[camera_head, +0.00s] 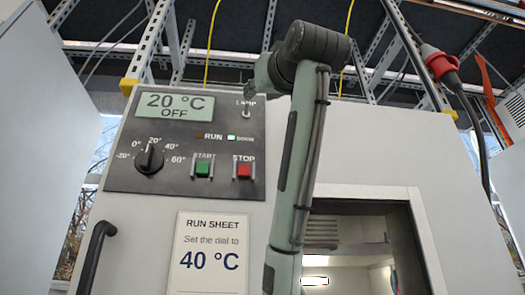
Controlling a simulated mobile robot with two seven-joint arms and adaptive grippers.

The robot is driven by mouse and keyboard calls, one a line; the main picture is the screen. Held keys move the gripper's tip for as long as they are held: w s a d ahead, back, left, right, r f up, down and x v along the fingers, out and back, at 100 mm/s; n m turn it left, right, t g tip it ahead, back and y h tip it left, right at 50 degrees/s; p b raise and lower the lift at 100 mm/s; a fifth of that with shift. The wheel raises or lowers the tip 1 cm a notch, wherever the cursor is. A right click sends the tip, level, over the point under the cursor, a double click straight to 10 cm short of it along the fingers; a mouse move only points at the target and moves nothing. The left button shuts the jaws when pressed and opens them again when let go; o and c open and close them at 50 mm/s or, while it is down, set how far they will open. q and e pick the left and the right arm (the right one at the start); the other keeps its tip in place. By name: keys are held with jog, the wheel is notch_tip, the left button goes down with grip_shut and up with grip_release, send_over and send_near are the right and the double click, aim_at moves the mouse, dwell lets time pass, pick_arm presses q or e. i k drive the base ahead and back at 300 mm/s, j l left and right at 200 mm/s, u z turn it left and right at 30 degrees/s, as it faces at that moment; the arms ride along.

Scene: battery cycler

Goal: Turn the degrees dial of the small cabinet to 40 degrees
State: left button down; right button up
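The small cabinet's dark control panel (120,120) is in the upper left of the head view. Its black degrees dial (150,159) has its pointer up, toward the 20° mark, on a scale from -20° to 60°. The display (174,105) reads 20 °C, OFF. My grey-green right arm rises in front of the cabinet, right of the panel, and bends at the top. The end of my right gripper (267,76) is near the panel's upper right corner, well away from the dial; its fingers cannot be made out. My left gripper is not in view.
The panel also has a lamp switch (247,112), a green start button (203,168) and a red stop button (244,170). Below hangs a run sheet (208,255) reading 40 °C. A black handle (94,258) is at lower left. A lit window (345,255) is at right.

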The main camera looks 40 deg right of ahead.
aim_at(149, 162)
jog(key=k+j, duration=0.25)
jog(key=k, duration=0.2)
jog(key=k+j, duration=0.3)
jog(key=k, duration=0.2)
